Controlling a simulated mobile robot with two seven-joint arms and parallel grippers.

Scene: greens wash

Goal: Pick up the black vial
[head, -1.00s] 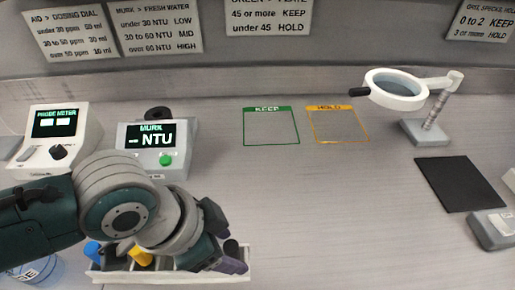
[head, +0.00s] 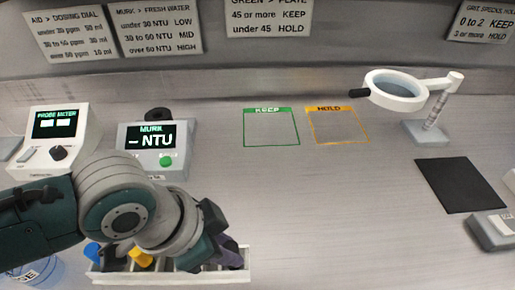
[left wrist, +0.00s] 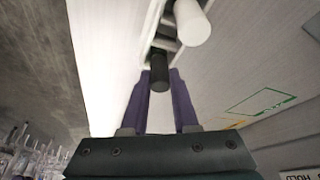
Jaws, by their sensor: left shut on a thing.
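The black vial (left wrist: 159,76) shows in the left wrist view, between the purple fingertips of my left gripper (left wrist: 160,88). The fingers are shut on its top part. In the head view my left gripper (head: 228,254) is over the right end of the white vial rack (head: 170,279), and the black vial is hidden there. Whether the vial's lower part is still in the rack I cannot tell. My right gripper is not in view.
A yellow vial (head: 140,258) and a blue vial (head: 94,252) are in the rack. A white vial (left wrist: 192,24) is close to the black one. The murk meter (head: 153,148) stands behind my arm. The bench right of the rack is clear.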

